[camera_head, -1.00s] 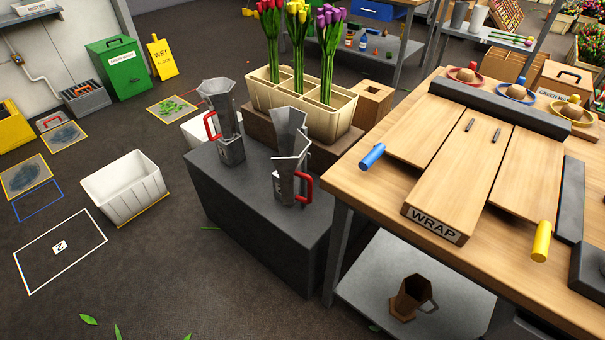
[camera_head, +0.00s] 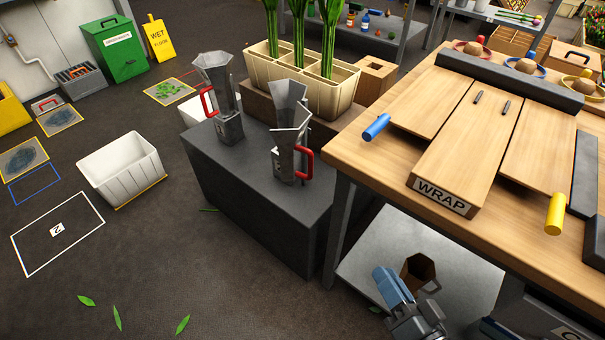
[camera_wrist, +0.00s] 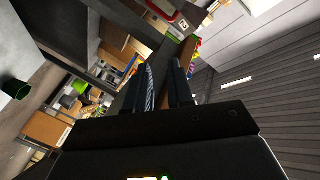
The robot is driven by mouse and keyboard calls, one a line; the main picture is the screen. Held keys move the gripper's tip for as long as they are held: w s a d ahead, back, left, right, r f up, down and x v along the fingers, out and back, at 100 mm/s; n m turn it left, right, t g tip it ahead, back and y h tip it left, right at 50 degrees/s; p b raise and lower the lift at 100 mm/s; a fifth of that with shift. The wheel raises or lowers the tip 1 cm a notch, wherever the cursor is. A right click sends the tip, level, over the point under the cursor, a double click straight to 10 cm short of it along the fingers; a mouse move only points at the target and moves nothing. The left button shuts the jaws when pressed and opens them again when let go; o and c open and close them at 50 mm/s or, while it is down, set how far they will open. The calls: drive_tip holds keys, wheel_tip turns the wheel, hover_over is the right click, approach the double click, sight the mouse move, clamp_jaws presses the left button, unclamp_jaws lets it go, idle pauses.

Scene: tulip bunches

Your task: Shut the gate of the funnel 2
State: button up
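Two grey metal funnels with red handles stand on the dark block in the head view. The right funnel (camera_head: 287,150) has a small label too blurred to read, and its upper panels stand apart with a gap in the side. The left funnel (camera_head: 222,98) looks closed around. In the wrist view a plate marked 2 (camera_wrist: 184,24) shows beside a red handle (camera_wrist: 160,11) at the top. My gripper (camera_wrist: 158,66) has its two dark fingers apart, with no object clearly held. Part of my arm shows at the bottom right of the head view, right of and below the funnels.
The dark block (camera_head: 255,215) stands left of the wooden wrap table (camera_head: 355,145). A brown funnel-like vessel (camera_head: 420,268) sits on the table's lower shelf (camera_head: 370,250). A cream planter (camera_head: 340,92) with tulips is behind the funnels.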

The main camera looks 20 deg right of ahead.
drive_tip(key=w+f+m, duration=0.1)
drive_tip(key=w, duration=0.3)
drive_tip(key=w+f+m+b, duration=0.1)
drive_tip(key=w+m, duration=0.1)
drive_tip(key=w, duration=0.2)
drive_tip(key=w+a+f+m, duration=0.1)
drive_tip(key=w+f, duration=0.1)
drive_tip(key=w, duration=0.2)
drive_tip(key=shift+f+t+b, duration=0.1)
drive_tip(key=shift+t+b, duration=0.2)
drive_tip(key=shift+t, duration=0.1)
clamp_jaws()
drive_tip(key=m+h+b, duration=0.1)
drive_tip(key=m+b, duration=0.1)
drive_tip(key=m, duration=0.4)
approach(295, 160)
drive_tip(key=shift+t, duration=0.3)
drive_tip(key=w+b, duration=0.1)
drive_tip(key=w, duration=0.1)
drive_tip(key=w+b, duration=0.1)
drive_tip(key=w, duration=0.1)
drive_tip(key=w+d+b, duration=0.1)
drive_tip(key=w, duration=0.1)
drive_tip(key=shift+w+f, duration=0.1)
drive_tip(key=shift+f, duration=0.1)
drive_tip(key=shift+a+r, duration=0.1)
drive_tip(key=shift+a, duration=0.2)
